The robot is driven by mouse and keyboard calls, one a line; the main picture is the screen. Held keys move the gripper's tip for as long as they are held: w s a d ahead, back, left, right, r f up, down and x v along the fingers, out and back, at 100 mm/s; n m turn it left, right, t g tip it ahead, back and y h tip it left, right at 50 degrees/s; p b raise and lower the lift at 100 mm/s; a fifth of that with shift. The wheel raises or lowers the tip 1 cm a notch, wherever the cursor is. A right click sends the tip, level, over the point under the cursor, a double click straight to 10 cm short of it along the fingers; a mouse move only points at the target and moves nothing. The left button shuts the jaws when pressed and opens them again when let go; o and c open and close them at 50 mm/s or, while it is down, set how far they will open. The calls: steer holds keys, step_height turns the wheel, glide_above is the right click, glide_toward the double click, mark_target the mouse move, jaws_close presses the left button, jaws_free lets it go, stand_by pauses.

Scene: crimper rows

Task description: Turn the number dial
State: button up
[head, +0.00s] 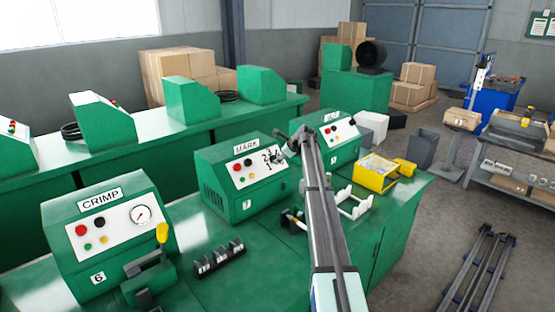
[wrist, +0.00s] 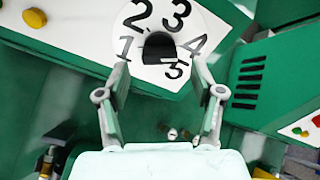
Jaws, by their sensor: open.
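The number dial (wrist: 182,20) is a white disc with black numbers 1 to 5 and a dark knob (wrist: 158,46) at its middle. In the head view the dial (head: 268,158) sits on the white panel of the green MARK box (head: 228,190), partly hidden by my gripper. My gripper (wrist: 160,64) is open in front of the dial. In the wrist view its fingertips are to the left and right of the knob's lower part, with gaps on both sides. I cannot tell how deep they reach.
A green CRIMP box (head: 75,260) with a gauge and a yellow-handled lever stands at left. Another green box (head: 335,155) stands close on the right. A black rack (head: 218,259), white cradles and a yellow box (head: 377,172) are on the bench.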

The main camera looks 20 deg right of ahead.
steer(key=v, duration=0.8)
steer(key=shift+s+r, duration=0.15)
steer(key=shift+s, duration=0.05)
steer(key=shift+d, duration=0.15)
